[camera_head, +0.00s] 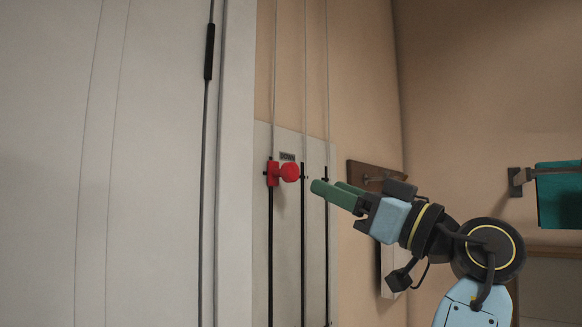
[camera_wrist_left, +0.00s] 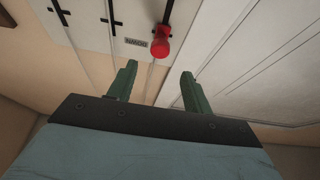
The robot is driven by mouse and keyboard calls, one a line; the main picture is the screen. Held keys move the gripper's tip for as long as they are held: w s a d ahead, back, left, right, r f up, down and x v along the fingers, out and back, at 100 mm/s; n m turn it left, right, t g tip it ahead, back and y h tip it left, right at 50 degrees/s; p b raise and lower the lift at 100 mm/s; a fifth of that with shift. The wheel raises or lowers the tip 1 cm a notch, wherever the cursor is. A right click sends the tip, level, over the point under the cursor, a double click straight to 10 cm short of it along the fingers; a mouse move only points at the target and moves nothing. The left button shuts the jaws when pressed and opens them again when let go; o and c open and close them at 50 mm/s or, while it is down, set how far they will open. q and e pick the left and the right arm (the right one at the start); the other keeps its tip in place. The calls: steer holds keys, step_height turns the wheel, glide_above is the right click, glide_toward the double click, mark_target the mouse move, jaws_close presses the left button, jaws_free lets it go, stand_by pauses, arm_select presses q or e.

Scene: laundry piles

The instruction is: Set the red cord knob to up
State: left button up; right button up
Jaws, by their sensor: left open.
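The red cord knob (camera_head: 290,172) sticks out from a red slider at the top of the leftmost black slot on a pale wall panel (camera_head: 288,230). A small label (camera_head: 287,156) beside it seems to read DOWN. In the left wrist view the knob (camera_wrist_left: 160,48) is just beyond the fingertips, roughly midway between them, and the label appears upside down. My left gripper (camera_head: 330,186) is open and empty, its green fingers pointing at the knob from the right. A gap shows between fingers and knob. My right gripper is not in view.
Two more black slots (camera_head: 303,240) with cords run right of the knob's slot. A white door or cabinet front (camera_head: 150,160) stands close on the left. A brown wall bracket (camera_head: 368,173) is behind my gripper, and a teal cloth (camera_head: 560,195) hangs far right.

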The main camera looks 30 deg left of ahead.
mark_target(295, 172)
arm_select(q)
steer(key=p+x, duration=0.2)
steer(key=x, duration=0.8)
steer(key=shift+p, duration=0.4)
jaws_close()
